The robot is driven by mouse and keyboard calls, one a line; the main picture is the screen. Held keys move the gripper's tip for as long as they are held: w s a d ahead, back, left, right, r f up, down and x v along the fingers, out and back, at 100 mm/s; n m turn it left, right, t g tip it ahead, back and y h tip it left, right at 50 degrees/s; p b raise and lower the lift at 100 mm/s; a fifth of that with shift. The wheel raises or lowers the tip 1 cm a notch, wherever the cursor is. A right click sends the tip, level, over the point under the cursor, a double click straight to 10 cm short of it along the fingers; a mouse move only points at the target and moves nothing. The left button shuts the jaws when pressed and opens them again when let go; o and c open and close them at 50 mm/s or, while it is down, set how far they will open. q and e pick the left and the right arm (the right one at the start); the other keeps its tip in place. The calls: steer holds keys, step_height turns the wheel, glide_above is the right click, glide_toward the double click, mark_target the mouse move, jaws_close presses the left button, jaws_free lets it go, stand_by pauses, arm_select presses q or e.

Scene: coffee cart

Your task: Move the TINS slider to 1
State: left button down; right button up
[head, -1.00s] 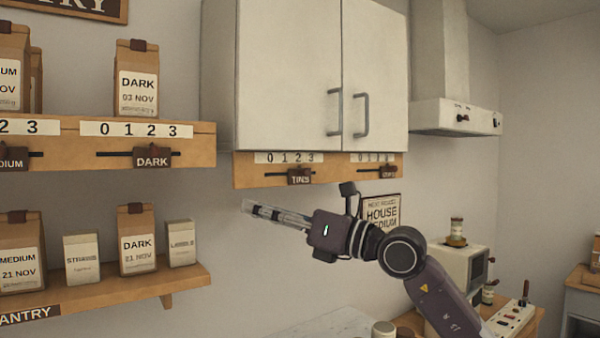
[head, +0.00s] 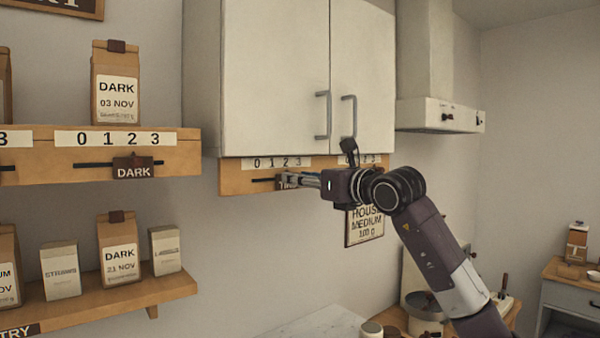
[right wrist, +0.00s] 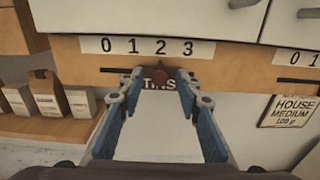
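The TINS slider, a dark brown tag, shows in the right wrist view (right wrist: 162,76) on a slot under the 0 1 2 3 number strip (right wrist: 147,47). It sits below the 2. In the head view the TINS slider (head: 284,182) is partly hidden by my fingers. My right gripper (head: 298,180) reaches the wooden rail from the right. In the right wrist view its fingertips (right wrist: 160,77) stand apart, one on each side of the tag. Whether either fingertip touches the tag is not clear. My left gripper is not in view.
A white cabinet (head: 262,75) hangs directly above the wooden rail (head: 234,179). A second number strip (right wrist: 298,59) with its own slot lies to the right, above a HOUSE MEDIUM sign (right wrist: 291,111). Shelves with bags stand at left. The slot left of the TINS tag is clear.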

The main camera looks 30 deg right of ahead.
steer(key=shift+w, duration=0.1)
jaws_close()
stand_by(0.4)
